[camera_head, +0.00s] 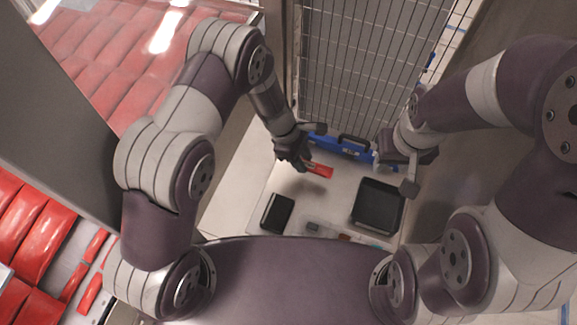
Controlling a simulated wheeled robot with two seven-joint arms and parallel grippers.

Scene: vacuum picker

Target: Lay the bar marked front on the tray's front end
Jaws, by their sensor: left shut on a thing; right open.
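My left gripper (304,163) is shut on a red bar (320,170), which sticks out to the right of its fingers. Any marking on the bar is too small to read. A black tray (358,216) with a raised rim lies on the pale work surface at the right, apart from the bar. I cannot tell which of its ends is the front. My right gripper (408,174) is open and empty, above and beyond the tray's far right corner.
A blue case (345,148) with a black handle stands at the back by a wire mesh panel (355,65). A black box (277,213) lies at the left front. Small items (313,227) lie between box and tray. The middle surface is clear.

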